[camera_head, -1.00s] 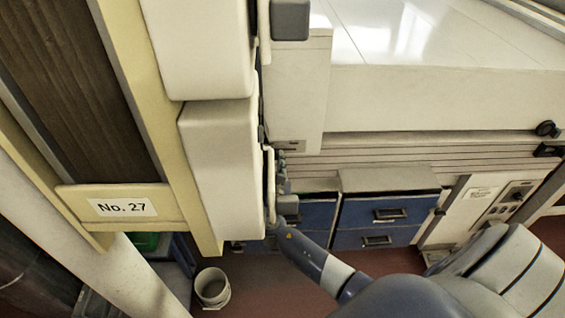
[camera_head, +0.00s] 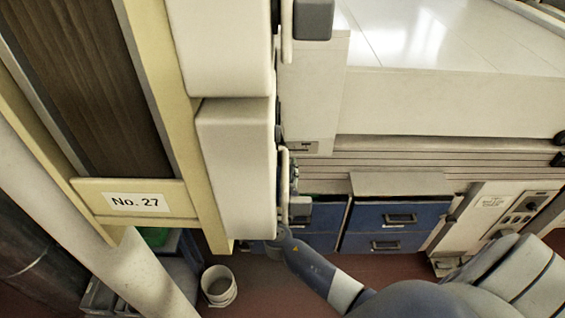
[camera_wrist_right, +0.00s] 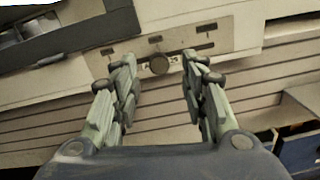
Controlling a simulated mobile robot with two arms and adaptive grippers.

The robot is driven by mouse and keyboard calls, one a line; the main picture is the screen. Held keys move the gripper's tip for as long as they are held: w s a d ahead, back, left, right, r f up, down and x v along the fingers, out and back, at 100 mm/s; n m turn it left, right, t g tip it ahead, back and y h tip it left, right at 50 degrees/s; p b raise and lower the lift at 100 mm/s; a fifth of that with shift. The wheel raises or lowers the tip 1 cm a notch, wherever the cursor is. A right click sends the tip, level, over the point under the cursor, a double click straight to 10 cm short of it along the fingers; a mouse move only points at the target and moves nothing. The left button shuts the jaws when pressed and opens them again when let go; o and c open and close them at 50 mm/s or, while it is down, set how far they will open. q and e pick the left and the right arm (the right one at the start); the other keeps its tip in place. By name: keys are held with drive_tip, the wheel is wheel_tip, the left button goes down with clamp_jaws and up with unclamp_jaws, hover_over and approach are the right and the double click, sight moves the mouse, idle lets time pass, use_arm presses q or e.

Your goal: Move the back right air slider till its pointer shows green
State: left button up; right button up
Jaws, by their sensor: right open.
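In the right wrist view, a pale panel carries a dark round knob (camera_wrist_right: 159,65) with a small marked label behind it and short dark slots around it. I take this for the air slider, but I cannot tell which one it is. No green pointer can be made out. My right gripper (camera_wrist_right: 160,85) is open, its two fingers spread left and right of the knob in the picture; contact cannot be told. In the head view my right gripper (camera_head: 291,190) is partly hidden beside the cream cabinet, below a small plate (camera_head: 302,148) with a dark slot. My left gripper is not in view.
The cream cabinet (camera_head: 236,165) with a pale handle bar (camera_head: 284,175) stands close to my right gripper. Blue drawers (camera_head: 388,215) and a control panel (camera_head: 520,210) are low on the right. A white bucket (camera_head: 218,285) stands on the red floor.

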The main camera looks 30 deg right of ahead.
drive_tip(key=v, duration=0.9)
drive_tip(key=s+f+m+g+y, duration=0.2)
drive_tip(key=s+f+m, duration=0.15)
drive_tip(key=f, duration=0.65)
drive_tip(key=s+a+f+m+g+y, duration=0.1)
drive_tip(key=s+f+m+g+y, duration=0.3)
drive_tip(key=f, duration=0.7)
drive_tip(key=s+f+g, duration=0.1)
drive_tip(key=s+f, duration=0.4)
drive_tip(key=f, duration=0.5)
drive_tip(key=s+a+f+m+g+y, duration=0.1)
drive_tip(key=s+f+m+g, duration=0.1)
drive_tip(key=s+f+m, duration=0.4)
drive_tip(key=s+a+f+m+g+y, duration=0.1)
drive_tip(key=s+f+m, duration=0.4)
drive_tip(key=s, duration=0.9)
drive_tip(key=s+a+f+m+g+y, duration=0.1)
drive_tip(key=s+f+m+g, duration=0.3)
drive_tip(key=s, duration=0.7)
wheel_tip(320, 180, down, 3)
drive_tip(key=m, duration=0.2)
drive_tip(key=shift+m+y, duration=0.35)
drive_tip(key=shift+y, duration=0.05)
drive_tip(key=shift+a, duration=0.1)
